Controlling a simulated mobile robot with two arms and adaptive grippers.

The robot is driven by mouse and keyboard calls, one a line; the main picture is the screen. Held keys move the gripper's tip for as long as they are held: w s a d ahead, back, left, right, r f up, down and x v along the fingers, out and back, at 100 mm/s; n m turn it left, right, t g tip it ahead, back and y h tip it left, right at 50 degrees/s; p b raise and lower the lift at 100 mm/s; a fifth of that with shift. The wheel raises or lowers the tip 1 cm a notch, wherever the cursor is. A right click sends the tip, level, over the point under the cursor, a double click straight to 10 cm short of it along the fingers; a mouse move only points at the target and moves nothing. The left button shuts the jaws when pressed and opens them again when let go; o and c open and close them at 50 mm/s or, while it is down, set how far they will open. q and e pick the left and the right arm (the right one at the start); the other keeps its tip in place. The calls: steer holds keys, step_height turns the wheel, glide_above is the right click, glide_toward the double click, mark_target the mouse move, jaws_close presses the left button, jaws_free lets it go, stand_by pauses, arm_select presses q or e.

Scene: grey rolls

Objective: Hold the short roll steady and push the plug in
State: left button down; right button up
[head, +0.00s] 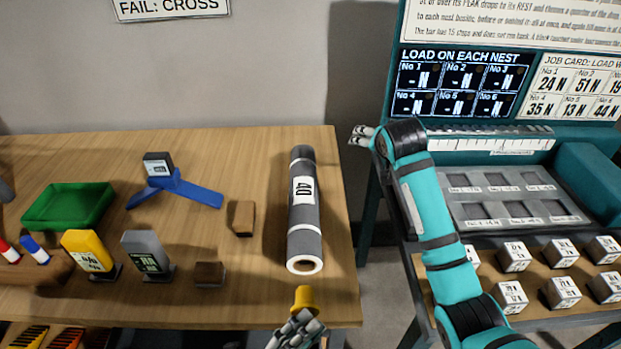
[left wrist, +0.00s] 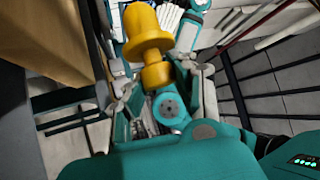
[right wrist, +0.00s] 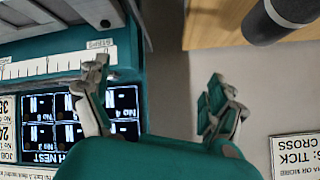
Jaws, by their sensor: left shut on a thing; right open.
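A grey roll (head: 302,235) with dark bands and a "40" label lies on the wooden table near its right edge. Its open end, with a brown core, faces me; its far end is dark. My left gripper (head: 298,324) is shut on the yellow plug (head: 305,297), just in front of that open end and apart from it. The plug also shows in the left wrist view (left wrist: 147,35), its wide flange beyond the fingers. My right gripper (head: 362,135) is open and empty, right of the roll's far end, off the table. The right wrist view shows the roll's dark end (right wrist: 285,15).
Small wooden blocks (head: 243,218) and (head: 209,273), a blue stand (head: 180,187), a green tray (head: 70,206), and yellow (head: 88,252) and grey (head: 147,254) upright blocks stand left of the roll. A teal station (head: 490,150) with labelled cubes (head: 514,256) stands right, across a gap.

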steer(key=s+a+n+g+y, duration=0.25)
steer(key=s+a, duration=0.25)
steer(key=a, duration=0.4)
steer(key=r+n+g, duration=0.1)
steer(key=n+g, duration=0.1)
steer(key=g, duration=0.1)
glide_above(304, 202)
steer(key=d, duration=0.2)
steer(key=shift+s+a+h, duration=0.2)
steer(key=shift+s+h, duration=0.05)
steer(key=shift+s+a+f, duration=0.1)
steer(key=shift+s+a, duration=0.05)
steer(key=shift+s, duration=0.05)
steer(key=x, duration=1.1)
steer(key=shift+f, duration=0.4)
steer(key=shift+c, duration=0.4)
steer(key=c, duration=1.4)
